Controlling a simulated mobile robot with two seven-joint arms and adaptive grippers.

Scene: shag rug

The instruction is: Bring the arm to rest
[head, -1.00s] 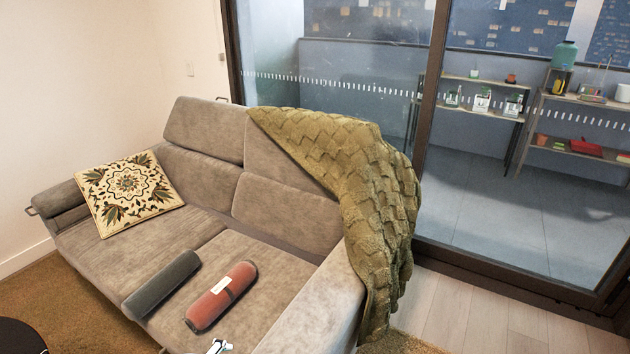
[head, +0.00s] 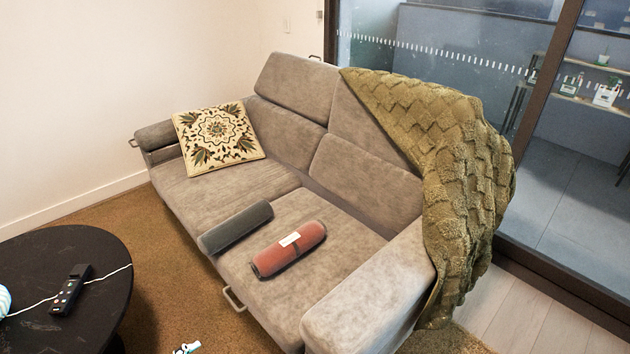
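A small white and black piece (head: 187,348), seemingly the tip of my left gripper, shows at the bottom edge of the head view, left of the middle. It appears in front of the rug beside the sofa. Most of it is cut off by the frame, so I cannot tell whether it is open or shut, or whether it holds anything. My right gripper is not in view.
A grey sofa (head: 365,290) holds a patterned cushion (head: 218,138), a dark grey roll (head: 236,227), a red roll (head: 289,249) and a green knitted blanket (head: 465,170). A round black table (head: 100,265) with a remote (head: 70,290) stands left. Brown rug (head: 180,285) lies between.

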